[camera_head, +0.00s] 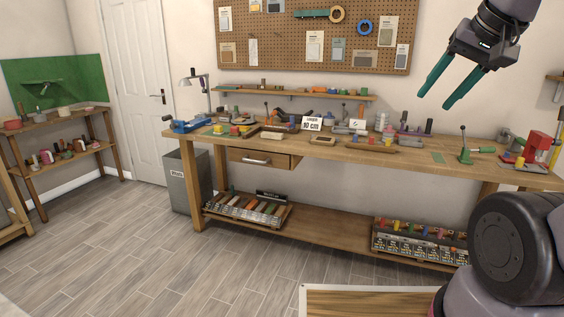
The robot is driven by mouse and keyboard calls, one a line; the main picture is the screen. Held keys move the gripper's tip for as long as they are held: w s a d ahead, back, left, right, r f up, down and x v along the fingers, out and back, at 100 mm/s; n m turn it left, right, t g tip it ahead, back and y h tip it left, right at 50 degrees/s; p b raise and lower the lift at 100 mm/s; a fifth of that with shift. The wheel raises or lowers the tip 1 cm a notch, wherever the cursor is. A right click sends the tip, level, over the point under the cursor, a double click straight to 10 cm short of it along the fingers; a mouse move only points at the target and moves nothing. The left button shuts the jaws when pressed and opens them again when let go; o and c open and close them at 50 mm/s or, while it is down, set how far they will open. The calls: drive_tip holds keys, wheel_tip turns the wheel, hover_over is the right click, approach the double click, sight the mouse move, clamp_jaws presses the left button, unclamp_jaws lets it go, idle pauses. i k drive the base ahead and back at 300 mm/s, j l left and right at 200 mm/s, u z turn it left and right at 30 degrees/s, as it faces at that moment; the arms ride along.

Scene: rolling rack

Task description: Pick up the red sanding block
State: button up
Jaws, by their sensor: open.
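I cannot tell for certain which thing is the red sanding block; the small items are too tiny to identify. Small red and yellow pieces (237,130) lie on the left part of the workbench (225,144). Another small red and yellow item (519,161) sits at its right end, beside a red device (537,149). A reddish piece (12,125) lies on the left shelf unit (40,123). My gripper (434,101) is at the upper right, its two teal fingers apart and empty, pointing down and left in front of the wall.
An open drawer (262,161) juts from the bench front. A grey bin (186,184) stands at its left end. Trays of tools (248,211) sit on the lower shelf. A wooden surface (365,303) is at the bottom edge. The floor (120,250) in front is clear.

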sight(234, 132)
drive_tip(key=i+l+u, duration=0.2)
drive_tip(key=i+u, duration=0.3)
drive_tip(key=i+l+u, duration=0.45)
drive_tip(key=i, duration=0.15)
drive_tip(key=i+j+z, duration=0.4)
drive_tip(key=i+j, duration=0.15)
drive_tip(key=i, duration=0.45)
drive_tip(key=i+j+z, duration=0.45)
drive_tip(key=i+j, duration=0.35)
drive_tip(key=i, duration=0.1)
